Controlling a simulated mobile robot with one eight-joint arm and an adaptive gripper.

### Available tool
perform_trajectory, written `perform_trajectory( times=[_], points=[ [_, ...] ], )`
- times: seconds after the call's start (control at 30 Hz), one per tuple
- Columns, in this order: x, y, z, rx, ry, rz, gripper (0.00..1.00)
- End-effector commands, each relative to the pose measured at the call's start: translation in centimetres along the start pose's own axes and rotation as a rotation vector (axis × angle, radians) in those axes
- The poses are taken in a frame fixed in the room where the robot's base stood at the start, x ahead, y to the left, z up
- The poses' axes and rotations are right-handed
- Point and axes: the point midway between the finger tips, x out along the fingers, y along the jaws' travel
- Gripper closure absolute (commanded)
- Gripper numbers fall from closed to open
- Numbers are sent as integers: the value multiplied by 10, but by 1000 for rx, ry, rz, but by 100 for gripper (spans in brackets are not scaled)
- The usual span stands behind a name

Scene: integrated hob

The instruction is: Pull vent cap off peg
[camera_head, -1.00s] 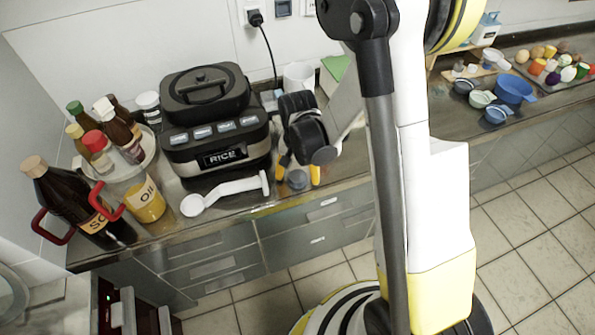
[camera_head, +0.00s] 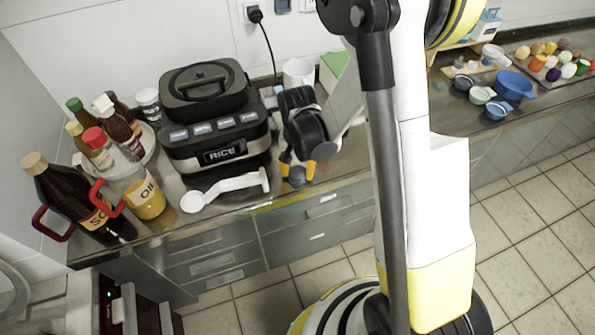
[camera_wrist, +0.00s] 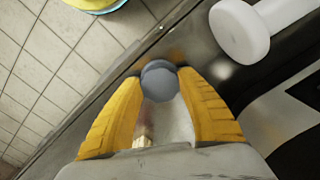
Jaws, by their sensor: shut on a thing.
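The vent cap, a small grey-blue round piece, sits between my fingertips in the head view (camera_head: 297,177) and the wrist view (camera_wrist: 160,84). My gripper (camera_head: 297,171) is low over the counter's front edge, to the right of the rice cooker. Its yellow fingers are shut on the vent cap, one on each side, as the wrist view also shows (camera_wrist: 160,76). I cannot make out the peg; the cap and fingers may hide it. Whether the cap still touches a peg cannot be told.
A white long-handled utensil (camera_head: 228,187) lies just left of my gripper, in front of the rice cooker (camera_head: 215,120). Oil (camera_head: 146,197) and soy bottles stand at the left. A white cup (camera_head: 298,72) is behind. Blue bowls (camera_head: 514,85) are far right.

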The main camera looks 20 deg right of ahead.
Motion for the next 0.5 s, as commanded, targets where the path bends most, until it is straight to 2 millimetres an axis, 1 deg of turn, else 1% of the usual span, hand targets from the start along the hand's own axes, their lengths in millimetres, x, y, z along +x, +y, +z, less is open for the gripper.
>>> perform_trajectory(
  times=[0.1, 0.5],
  points=[
    [-7, 0, 0, 0, 1, -1, 91],
    [-24, 0, 0, 0, 0, -1, 91]
  ],
)
